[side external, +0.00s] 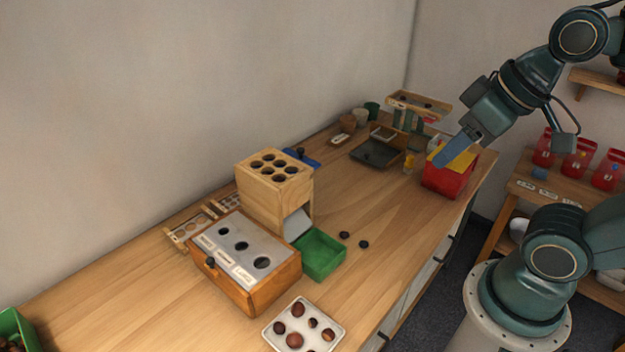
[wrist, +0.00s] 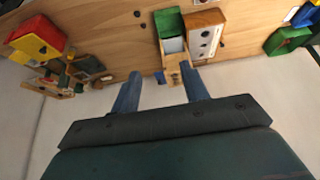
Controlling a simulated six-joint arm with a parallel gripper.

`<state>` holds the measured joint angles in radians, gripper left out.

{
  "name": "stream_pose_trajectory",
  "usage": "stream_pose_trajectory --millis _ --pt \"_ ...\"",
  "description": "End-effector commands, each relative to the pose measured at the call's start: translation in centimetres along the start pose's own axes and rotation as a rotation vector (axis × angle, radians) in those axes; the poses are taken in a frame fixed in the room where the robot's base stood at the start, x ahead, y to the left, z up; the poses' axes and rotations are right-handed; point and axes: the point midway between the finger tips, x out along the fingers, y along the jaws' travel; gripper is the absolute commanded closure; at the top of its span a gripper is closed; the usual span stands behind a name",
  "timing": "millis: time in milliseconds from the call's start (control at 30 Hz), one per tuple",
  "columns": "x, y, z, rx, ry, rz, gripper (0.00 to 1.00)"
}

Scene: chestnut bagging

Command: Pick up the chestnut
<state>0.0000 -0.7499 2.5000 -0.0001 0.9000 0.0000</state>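Two dark round chestnuts (side external: 344,235) (side external: 364,244) lie on the bare table, right of the green tray (side external: 320,256). They look like small dark dots in the wrist view (wrist: 137,14). More brown chestnuts (side external: 294,340) sit in a white tray (side external: 268,334) at the front. Which chestnut the task means cannot be told. My gripper (side external: 452,154) is raised at the back right, in front of or above the red box, far from the chestnuts. In the wrist view its blue fingers (wrist: 160,90) are wide apart with nothing held between them.
A wooden box with graded holes (side external: 240,243) and a taller holed block (side external: 275,180) stand beside the green tray. The red box with yellow top (side external: 447,182) stands near the table's right edge. A green bin (side external: 14,325) is front left. Mid-table wood right of the loose chestnuts is clear.

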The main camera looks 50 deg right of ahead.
Motion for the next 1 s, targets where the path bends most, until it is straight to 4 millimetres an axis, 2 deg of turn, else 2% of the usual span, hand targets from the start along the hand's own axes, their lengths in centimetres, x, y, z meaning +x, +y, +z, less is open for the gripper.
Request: stream_pose_trajectory --millis 467,767,1000 --pt "0.3 0.1 -0.5 -0.026 -0.012 0.001 0.52" --pt "2.3 0.6 -3.3 -0.191 -0.076 -0.009 0.52" --pt "5.4 1.6 -6.2 -0.377 -0.14 -0.041 0.52"
